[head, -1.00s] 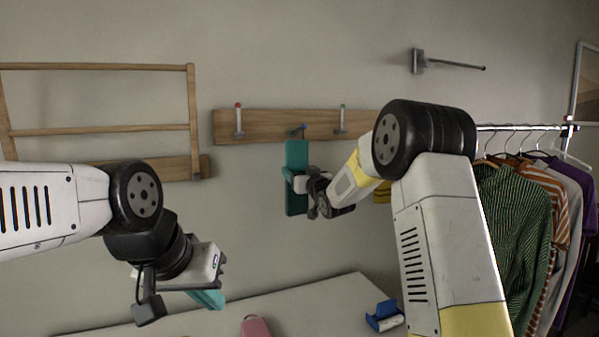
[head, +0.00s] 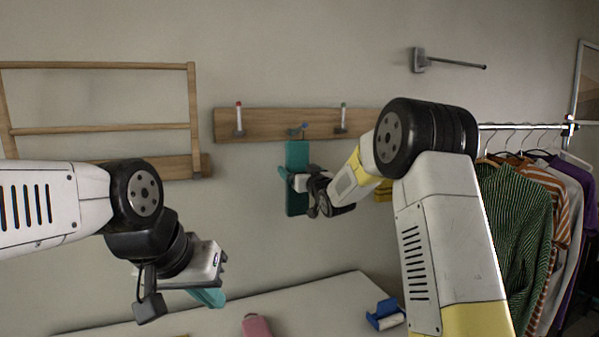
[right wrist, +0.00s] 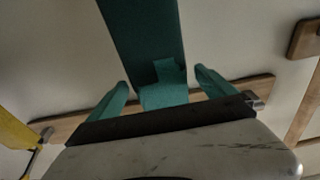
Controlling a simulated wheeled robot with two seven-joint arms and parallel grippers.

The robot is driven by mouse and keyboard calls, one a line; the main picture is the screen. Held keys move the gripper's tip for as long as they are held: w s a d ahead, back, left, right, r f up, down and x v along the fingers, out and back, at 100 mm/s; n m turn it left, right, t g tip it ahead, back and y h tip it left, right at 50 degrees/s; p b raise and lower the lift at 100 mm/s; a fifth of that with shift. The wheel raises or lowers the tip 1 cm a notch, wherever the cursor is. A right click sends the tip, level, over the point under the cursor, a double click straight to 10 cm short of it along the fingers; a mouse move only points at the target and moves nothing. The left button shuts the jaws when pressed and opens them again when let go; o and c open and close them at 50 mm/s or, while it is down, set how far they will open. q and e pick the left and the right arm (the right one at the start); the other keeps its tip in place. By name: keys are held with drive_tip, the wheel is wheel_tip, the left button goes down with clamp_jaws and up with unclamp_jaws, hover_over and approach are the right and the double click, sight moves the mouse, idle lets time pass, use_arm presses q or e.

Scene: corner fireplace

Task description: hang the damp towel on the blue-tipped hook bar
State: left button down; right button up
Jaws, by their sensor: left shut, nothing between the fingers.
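The damp towel is a flat teal strip (head: 296,205) hanging upright against the wall, just under the blue-tipped hook (head: 298,129). Whether its top is caught on that hook cannot be told. My right gripper (head: 292,180) is at the towel's middle. In the right wrist view, its teal fingers (right wrist: 164,92) stand apart on either side of a small teal fold, with gaps showing; the dark teal towel (right wrist: 143,35) extends beyond. My left gripper (head: 209,298), with teal fingers, is shut and empty at lower left, well away from the towel.
The wooden rail (head: 262,125) also carries a red-tipped peg (head: 239,118) and a green-tipped peg (head: 342,118). A wooden rack (head: 100,130) is at left and a clothes rail with garments (head: 515,215) at right. A pink item (head: 256,326) and blue holder (head: 385,315) lie on the table (head: 310,300) below.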

drive_tip(key=shift+f, duration=0.1)
drive_tip(key=s+d+f+m+g+h, duration=0.15)
drive_tip(key=s+d, duration=0.25)
drive_tip(key=s, duration=0.4)
drive_tip(key=s+d+m+g+h, duration=0.1)
drive_tip(key=s+d+g+h, duration=0.1)
drive_tip(key=s+d, duration=0.35)
drive_tip(key=s+d+m+g+h, duration=0.1)
drive_tip(key=s+d+h, duration=0.15)
drive_tip(key=s, duration=0.65)
drive_tip(key=s+d+f+g, duration=0.1)
drive_tip(key=s+f+g, duration=0.2)
drive_tip(key=s, duration=1)
drive_tip(key=s+d+f+g, duration=0.1)
drive_tip(key=s+f+g, duration=0.3)
drive_tip(key=s, duration=0.9)
drive_tip(key=shift+s+d+f+y, duration=0.3)
drive_tip(key=shift+f, duration=0.65)
drive_tip(key=shift+m, duration=0.25)
